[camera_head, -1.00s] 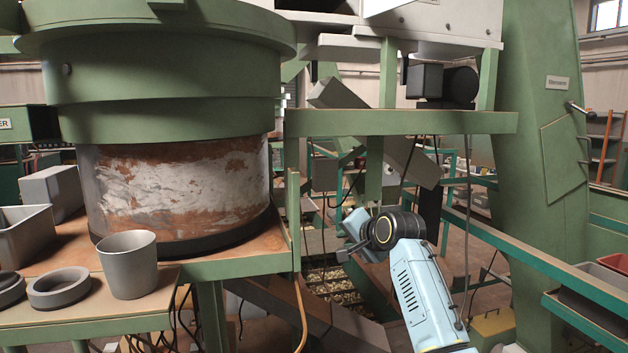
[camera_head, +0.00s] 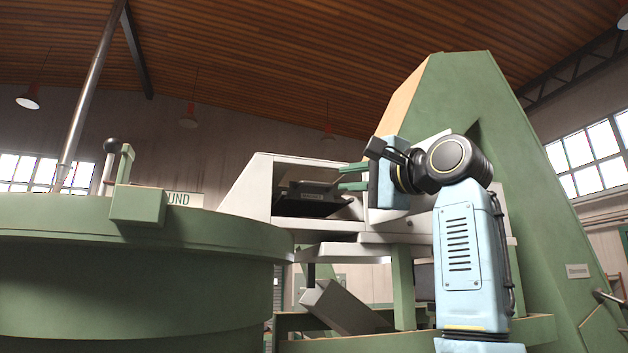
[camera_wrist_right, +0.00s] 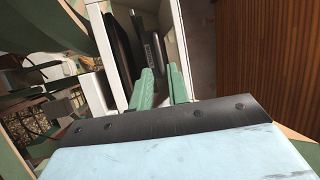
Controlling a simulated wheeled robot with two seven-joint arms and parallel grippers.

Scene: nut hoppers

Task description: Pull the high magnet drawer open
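The white housing (camera_head: 258,197) stands behind the round green hopper, with an open-fronted bay. Inside the bay is a dark drawer-like part with a small label plate (camera_head: 312,188); I take it to be the high magnet drawer. The labelled part also shows in the wrist view (camera_wrist_right: 154,48), beyond the fingertips. My right gripper (camera_head: 340,178) points left at the bay opening. My left gripper is out of view.
The big green hopper (camera_head: 130,280) fills the lower left, with a small lever (camera_head: 110,146) on its rim. A grey chute (camera_head: 345,308) hangs below the housing. A tall green column (camera_head: 480,120) stands behind my right arm at the right.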

